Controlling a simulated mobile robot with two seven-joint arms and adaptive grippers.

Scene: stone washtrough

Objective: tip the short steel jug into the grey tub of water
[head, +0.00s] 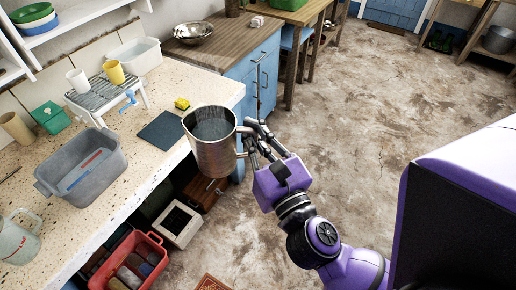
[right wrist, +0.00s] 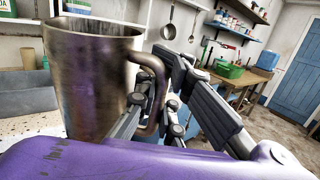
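The short steel jug (head: 213,153) is in the air just off the counter's front edge, about upright. Its inside looks grey; I cannot tell whether that is liquid. My right gripper (head: 247,140) is shut on the jug's handle, on the right side of the jug. In the right wrist view the jug (right wrist: 92,80) fills the left part, with the fingers (right wrist: 152,104) around its handle. The grey tub (head: 98,188) stands on the counter to the left of the jug, apart from it, with water and red and blue marks inside. My left gripper is not in view.
The speckled counter (head: 150,105) also bears a dark mat (head: 160,133), a yellow sponge (head: 182,103), a rack with cups (head: 105,92), a green box (head: 51,117) and a pale jug (head: 18,240). A red crate (head: 130,262) is below.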

